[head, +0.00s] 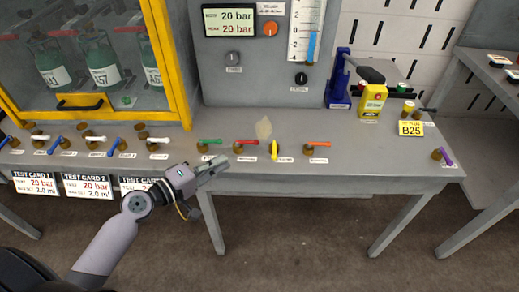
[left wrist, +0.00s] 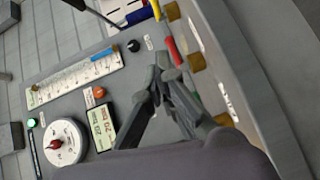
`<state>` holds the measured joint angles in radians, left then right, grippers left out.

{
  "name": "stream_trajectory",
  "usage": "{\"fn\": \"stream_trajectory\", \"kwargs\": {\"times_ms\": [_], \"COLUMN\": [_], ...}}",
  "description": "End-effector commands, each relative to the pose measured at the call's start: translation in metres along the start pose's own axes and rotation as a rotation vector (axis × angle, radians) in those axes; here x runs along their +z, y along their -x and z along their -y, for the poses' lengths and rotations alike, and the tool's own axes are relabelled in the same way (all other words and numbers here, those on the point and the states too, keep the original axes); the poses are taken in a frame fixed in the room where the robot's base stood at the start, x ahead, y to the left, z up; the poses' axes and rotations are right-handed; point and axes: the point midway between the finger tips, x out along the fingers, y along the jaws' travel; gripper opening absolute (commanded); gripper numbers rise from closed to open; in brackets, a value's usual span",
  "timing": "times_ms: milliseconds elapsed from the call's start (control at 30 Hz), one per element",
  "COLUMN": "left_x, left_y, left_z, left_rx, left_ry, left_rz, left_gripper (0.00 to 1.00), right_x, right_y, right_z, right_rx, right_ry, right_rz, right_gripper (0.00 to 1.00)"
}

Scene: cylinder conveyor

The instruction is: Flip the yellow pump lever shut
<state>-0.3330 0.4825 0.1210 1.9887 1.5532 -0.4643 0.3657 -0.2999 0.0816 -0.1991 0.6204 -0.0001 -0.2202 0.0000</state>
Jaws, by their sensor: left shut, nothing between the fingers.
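The yellow pump lever (head: 274,150) stands on the grey bench in the head view, in a row between a red lever (head: 245,144) and an orange lever (head: 317,144). It points along the bench's depth, toward and away from the front edge. Part of a yellow lever (left wrist: 156,8) shows at the top edge of the left wrist view. My left gripper (head: 219,166) is shut and empty, left of the yellow lever and apart from it, near the bench's front edge. In the left wrist view its fingertips (left wrist: 165,68) appear near the red lever (left wrist: 174,49). My right gripper is out of view.
A green lever (head: 210,141) stands just behind my left gripper. A grey panel (head: 262,75) with a display and knobs rises behind the levers. A yellow bottle (head: 372,101) and a blue press (head: 340,80) stand at the right. A yellow-framed cabinet (head: 184,80) is at the left.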

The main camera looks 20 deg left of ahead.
Motion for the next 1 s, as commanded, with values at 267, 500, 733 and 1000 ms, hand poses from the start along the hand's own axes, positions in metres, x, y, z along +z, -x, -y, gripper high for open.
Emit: {"fn": "stream_trajectory", "kwargs": {"times_ms": [267,500,733,1000], "left_x": [-0.001,0.000,0.023,0.029], "left_y": [-0.046,-0.097,-0.119,-0.125], "left_z": [-0.005,-0.003,-0.002,0.000], "left_rx": [0.004,0.003,0.000,-0.001], "left_ry": [0.001,0.002,0.002,-0.001], "left_rz": [-0.001,0.000,0.001,0.000], "left_gripper": [0.00,0.00,0.00,0.00], "right_x": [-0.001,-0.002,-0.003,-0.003], "right_y": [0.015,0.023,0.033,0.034], "right_z": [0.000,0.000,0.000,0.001], "right_rx": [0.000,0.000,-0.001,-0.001], "right_ry": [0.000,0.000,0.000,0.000], "right_rz": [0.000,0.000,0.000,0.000], "right_gripper": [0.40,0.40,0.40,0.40]}}
